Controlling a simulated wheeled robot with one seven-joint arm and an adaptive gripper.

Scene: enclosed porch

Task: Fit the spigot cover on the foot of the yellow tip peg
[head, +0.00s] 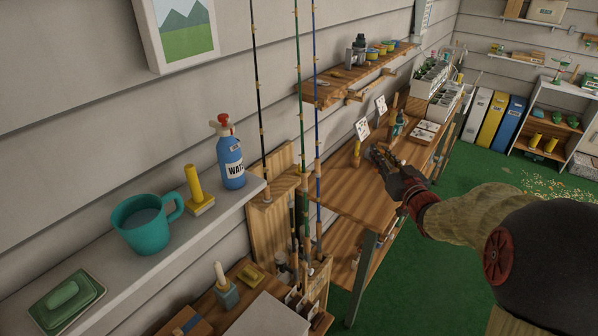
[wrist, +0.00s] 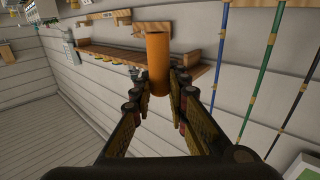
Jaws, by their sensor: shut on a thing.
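My gripper (head: 376,153) reaches over the wooden workbench. In the wrist view its fingers (wrist: 160,90) are closed around the lower end of an upright orange tube (wrist: 157,62). The tube's top looks open; it appears to be the spigot cover. A yellow peg (head: 195,184) on a flat yellow foot (head: 202,206) stands on the grey shelf at left. It looks like the yellow tip peg, but I cannot be sure. The tube and this peg are well apart.
Tall rods (head: 298,90) stand between the shelf and the workbench (head: 345,203). A wooden wall shelf (head: 335,92) hangs above the bench.

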